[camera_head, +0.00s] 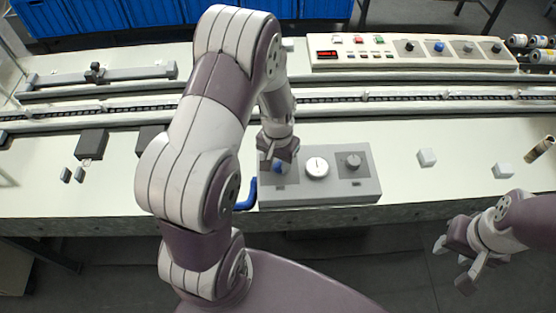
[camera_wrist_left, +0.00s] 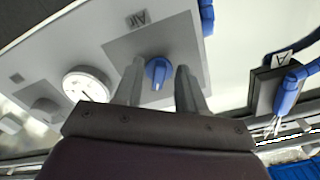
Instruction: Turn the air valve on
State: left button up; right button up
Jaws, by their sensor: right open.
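The air valve is a blue knob (camera_wrist_left: 158,72) on a grey plate marked "AIR" in the left wrist view. It sits on the left part of a grey panel box (camera_head: 318,192), and a bit of its blue shows under the gripper in the head view. My left gripper (camera_wrist_left: 160,85) is open, with one finger on each side of the knob and visible gaps between. Whether the fingertips reach down to the knob's level I cannot tell. My right gripper (camera_head: 456,262) is open and empty, in front of the table's edge at the lower right.
The panel also bears a white round gauge (camera_head: 317,167) and a grey knob (camera_head: 353,161). A blue hose (camera_head: 246,194) runs at its left side. White blocks (camera_head: 427,157) lie to the right. A conveyor chain and a control console (camera_head: 410,50) lie behind.

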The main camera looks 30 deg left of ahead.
aim_at(278, 165)
pick_arm(q)
notch_tip(278, 165, up, 13)
dwell(0.5)
jog(key=shift+f, duration=0.15)
